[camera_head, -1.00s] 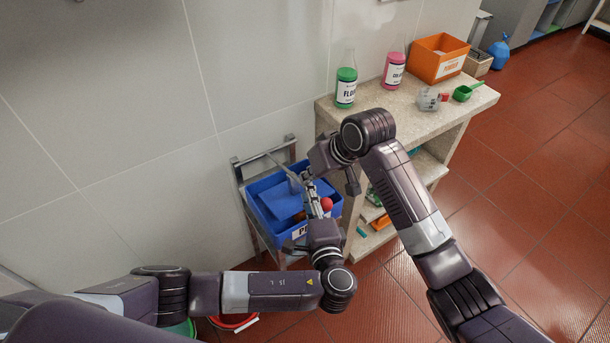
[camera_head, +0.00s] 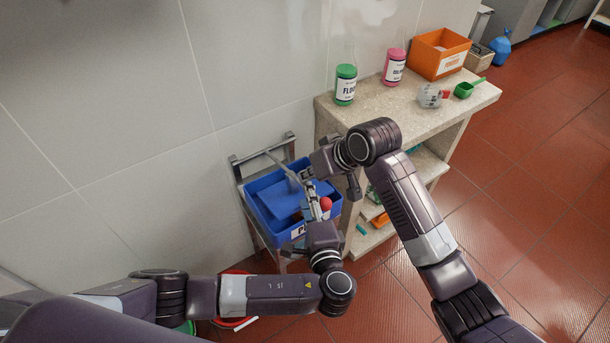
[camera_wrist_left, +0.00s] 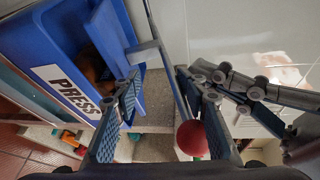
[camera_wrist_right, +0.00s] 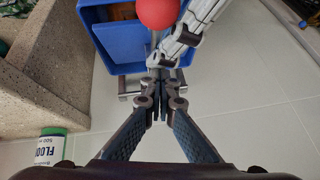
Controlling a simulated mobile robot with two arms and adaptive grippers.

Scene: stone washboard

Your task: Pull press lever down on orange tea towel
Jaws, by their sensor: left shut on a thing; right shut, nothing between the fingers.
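The blue press box (camera_head: 250,205) stands low against the wall, and its PRESS label (camera_wrist_left: 68,90) shows in the left wrist view. Its grey lever (camera_wrist_left: 167,62) ends in a red ball knob (camera_wrist_left: 192,139). My left gripper (camera_head: 313,200) is shut on the lever near the knob. The knob also shows in the right wrist view (camera_wrist_right: 157,12). My right gripper (camera_wrist_right: 163,85) is shut and empty, close beside the left fingers and the lever. A bit of the orange towel (camera_wrist_left: 95,66) shows inside the box, mostly hidden by the blue plate.
A stone-topped shelf (camera_head: 395,120) stands right of the press. It carries a green-capped bottle (camera_head: 345,86), a pink bottle (camera_head: 395,68), an orange box (camera_head: 438,52) and a green scoop (camera_head: 465,90). The tiled wall is close behind. Red floor is open at right.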

